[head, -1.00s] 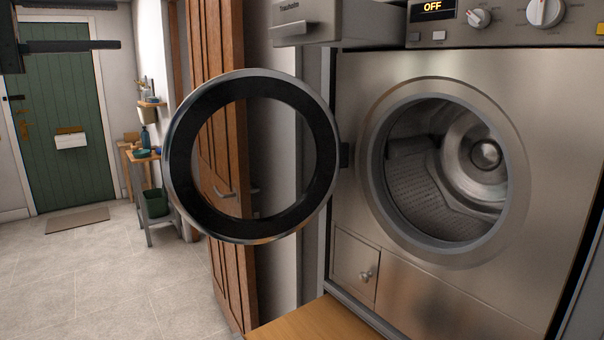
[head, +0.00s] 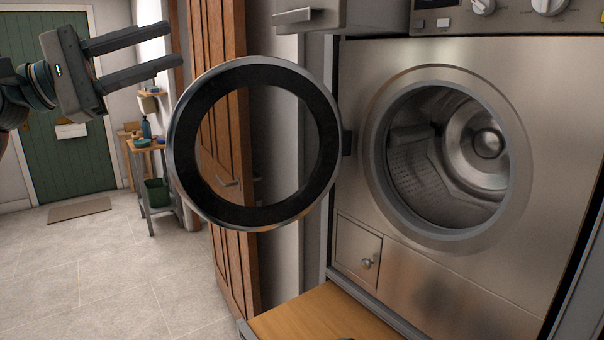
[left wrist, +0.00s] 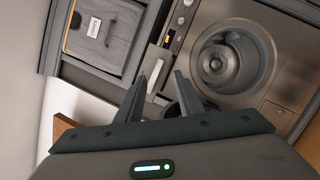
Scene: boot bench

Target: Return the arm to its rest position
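My left gripper (head: 174,47) is at the upper left of the head view. Its two fingers are apart with nothing between them, and they point right. In the left wrist view the fingers (left wrist: 162,78) are also spread and empty. The gripper is clear of the washing machine (head: 440,280) and its open round door (head: 190,205), up and to the left of the door in the picture. The drum opening (head: 445,160) shows no laundry. My right gripper is in neither view.
A drawer (head: 345,12) juts out above the door. A wooden bench top (head: 310,315) lies below the machine. A brown wooden door (head: 232,262) stands behind the round door. A side table (head: 150,146) and green door (head: 85,160) are farther back.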

